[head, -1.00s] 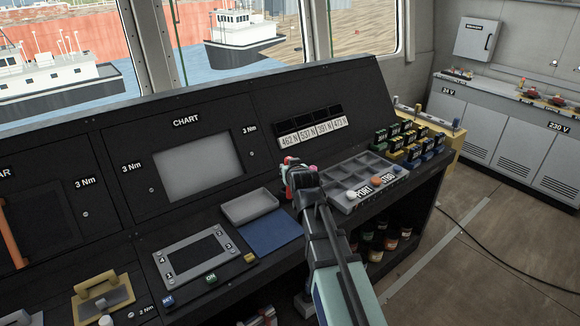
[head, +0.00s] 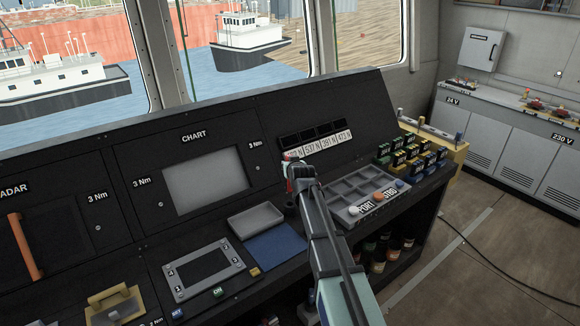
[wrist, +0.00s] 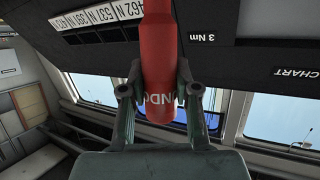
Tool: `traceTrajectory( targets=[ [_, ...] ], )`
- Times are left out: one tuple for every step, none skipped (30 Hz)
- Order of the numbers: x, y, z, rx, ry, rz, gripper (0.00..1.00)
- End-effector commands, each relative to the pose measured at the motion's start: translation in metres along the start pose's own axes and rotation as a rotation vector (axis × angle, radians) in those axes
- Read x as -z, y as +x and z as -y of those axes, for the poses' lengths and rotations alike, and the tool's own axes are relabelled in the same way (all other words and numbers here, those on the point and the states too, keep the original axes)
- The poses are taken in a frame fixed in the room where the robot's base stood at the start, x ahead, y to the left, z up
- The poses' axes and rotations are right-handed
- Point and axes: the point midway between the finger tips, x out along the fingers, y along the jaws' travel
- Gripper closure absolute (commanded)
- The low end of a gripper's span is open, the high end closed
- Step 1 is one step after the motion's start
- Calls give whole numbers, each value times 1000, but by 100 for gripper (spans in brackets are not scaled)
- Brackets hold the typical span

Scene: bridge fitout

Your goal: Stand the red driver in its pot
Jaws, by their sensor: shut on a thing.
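The red driver (wrist: 160,70) shows in the wrist view as a thick red handle with pale letters, of which "NDO" can be read. My gripper (wrist: 160,92) is shut on it, one finger on each side. In the head view my gripper (head: 299,168) is over the console, right of the grey tray, with a little red (head: 290,186) showing at its left. The driver's tip is hidden. A small dark round thing (head: 290,207) stands below the gripper on the console; I cannot tell whether it is the pot.
A grey tray (head: 256,217) and a blue mat (head: 275,247) lie left of my arm. A grey compartment tray (head: 350,188) with coloured knobs is close on the right, with several labelled blocks (head: 412,152) beyond. The sloped console panel (head: 270,150) rises behind the gripper.

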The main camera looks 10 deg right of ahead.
Motion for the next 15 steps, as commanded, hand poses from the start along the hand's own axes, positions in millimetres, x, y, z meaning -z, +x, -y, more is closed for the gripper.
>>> traceTrajectory(
  targets=[
    [0,0,0,0,0,-1,100],
    [0,0,0,0,0,-1,100],
    [-1,0,0,0,0,-2,100],
    [-1,0,0,0,0,-2,100],
    [-1,1,0,0,0,-2,100],
    [-3,1,0,0,0,-2,100],
    [-5,2,0,0,0,-1,100],
    [-8,3,0,0,0,-1,100],
    [-10,4,0,0,0,-1,100],
    [-13,5,0,0,0,-1,100],
    [-16,6,0,0,0,-1,100],
    [-20,8,0,0,0,-1,100],
    [-22,9,0,0,0,-1,100],
    [-25,10,0,0,0,-1,100],
    [-29,12,0,0,0,-1,100]
  ],
)
